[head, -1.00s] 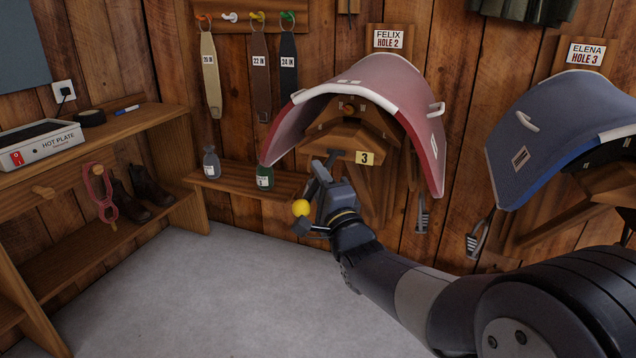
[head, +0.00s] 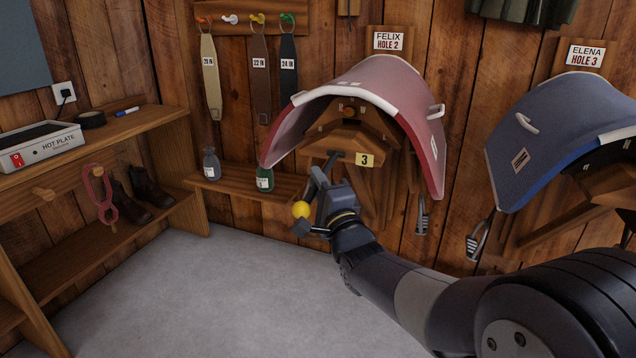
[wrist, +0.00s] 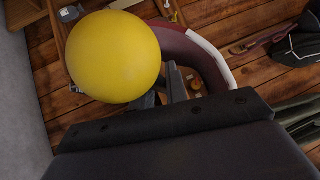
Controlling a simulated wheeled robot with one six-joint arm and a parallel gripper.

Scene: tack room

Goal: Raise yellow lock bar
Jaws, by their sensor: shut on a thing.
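The yellow ball (head: 301,209) sits at the end of the lock bar, below the red saddle flap. It also shows large in the wrist view (wrist: 113,56), at upper left. My gripper (head: 311,203) is at the ball, with one finger above it and one below, and is shut on it. Most of the bar is hidden behind my gripper. A dark T-shaped piece (head: 335,156) shows just above my gripper, under the wooden saddle rack (head: 345,142) marked 3. I cannot tell whether it joins the bar.
A red saddle (head: 375,85) hangs over the rack, close above my gripper. A blue saddle (head: 560,130) is at right. A low shelf (head: 235,190) with two bottles is at left behind my gripper. The grey floor (head: 200,290) is clear.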

